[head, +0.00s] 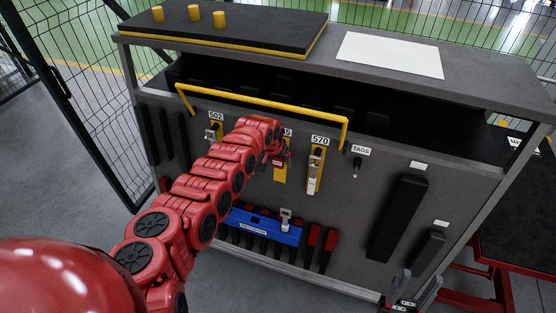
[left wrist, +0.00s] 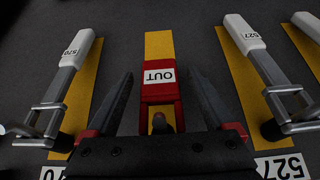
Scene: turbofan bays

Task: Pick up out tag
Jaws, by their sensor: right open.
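The out tag (left wrist: 158,88) is a red block with a white label reading OUT, on a yellow strip of the dark panel. It also shows in the head view as a small red piece (head: 278,163) below the end of my left arm, partly hidden. My left gripper (left wrist: 161,78) is open, with one finger on each side of the tag and a visible gap on both sides. In the head view, my left gripper (head: 272,153) is at the panel, partly hidden by its wrist. My right gripper (head: 405,288) is open and empty at the bottom right, away from the tag.
White-headed tools labelled 570 (left wrist: 75,60) and 527 (left wrist: 243,35) hang on yellow strips either side of the tag. A yellow rail (head: 265,101) runs above. A blue holder (head: 262,226) is lower down, and a hook labelled TAGS (head: 357,163) is to the right.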

